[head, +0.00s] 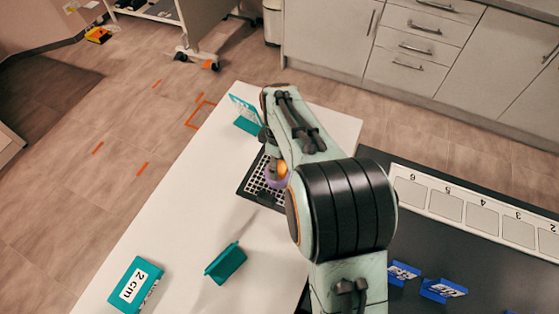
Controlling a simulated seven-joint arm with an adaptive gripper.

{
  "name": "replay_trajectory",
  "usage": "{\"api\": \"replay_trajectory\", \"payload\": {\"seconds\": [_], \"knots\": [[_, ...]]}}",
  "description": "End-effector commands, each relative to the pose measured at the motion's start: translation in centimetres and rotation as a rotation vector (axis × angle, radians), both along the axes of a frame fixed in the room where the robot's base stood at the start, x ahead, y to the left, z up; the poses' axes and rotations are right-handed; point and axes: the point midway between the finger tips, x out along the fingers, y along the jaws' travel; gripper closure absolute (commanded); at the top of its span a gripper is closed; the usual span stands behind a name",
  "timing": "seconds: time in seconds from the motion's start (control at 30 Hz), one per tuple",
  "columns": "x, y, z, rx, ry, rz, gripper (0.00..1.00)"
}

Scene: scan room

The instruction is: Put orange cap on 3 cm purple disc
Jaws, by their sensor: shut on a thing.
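The orange cap (282,168) shows as a small rounded shape just left of my arm's large black joint. My gripper (278,157) is shut on the orange cap, mostly hidden behind my arm. A purple disc (276,181) shows directly below the cap in the picture, over a black grid plate (251,190). My arm covers part of the disc. I cannot tell whether the cap touches the disc. The disc's size cannot be read.
On the white table (185,220) are a teal box marked "2 cm" (137,284), a teal holder (226,263) and another teal holder (246,122) at the far edge. Right of my arm, a dark table bears a numbered white strip (480,208) and blue label stands (442,290).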

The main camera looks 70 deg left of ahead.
Motion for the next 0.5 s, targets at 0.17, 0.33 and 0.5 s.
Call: {"api": "replay_trajectory", "payload": {"seconds": [0.17,0.33,0.5], "knots": [[0.0,-0.01,-0.29,0.0,0.0,0.0,0.53],[0.0,-0.01,-0.26,0.0,0.0,0.0,0.36],[0.0,-0.01,-0.22,0.0,0.0,0.0,0.36]]}}
